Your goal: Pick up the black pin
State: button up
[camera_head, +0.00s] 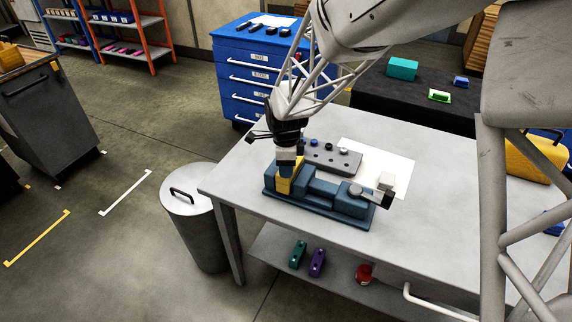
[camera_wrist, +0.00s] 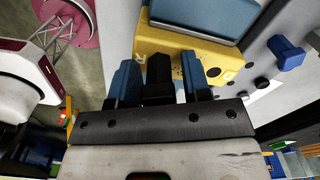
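The dark jig base with a yellow end block (camera_head: 284,184) stands on the grey table. My gripper (camera_head: 287,160) points down at this yellow block, at the jig's left end. In the wrist view the yellow block (camera_wrist: 190,46) carries a dark round hole. A black upright piece (camera_wrist: 158,75), which looks like the black pin, stands in front of the block between two blue finger-like parts of my gripper (camera_wrist: 160,82). Its lower end is hidden by the gripper body. I cannot tell whether the fingers press on it.
A grey plate (camera_head: 346,163) with a blue pin (camera_wrist: 287,52) and several dark round spots lies behind the jig. A white sheet (camera_head: 390,160) lies beside it. The table's right part is clear. A bin (camera_head: 190,205) stands by the left table edge.

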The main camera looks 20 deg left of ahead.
jog(key=c, duration=0.7)
jog(key=shift+r, duration=0.1)
jog(key=shift+r, duration=0.75)
notch_tip(320, 180, up, 2)
jog(key=shift+r, duration=0.1)
jog(key=s+d, duration=0.3)
jog(key=s, duration=0.1)
jog(key=s+d, duration=0.4)
jog(key=s+d+r, duration=0.1)
jog(key=s+d, duration=0.2)
jog(key=s, duration=0.1)
jog(key=shift+s+d, duration=0.1)
jog(key=shift+d, duration=0.1)
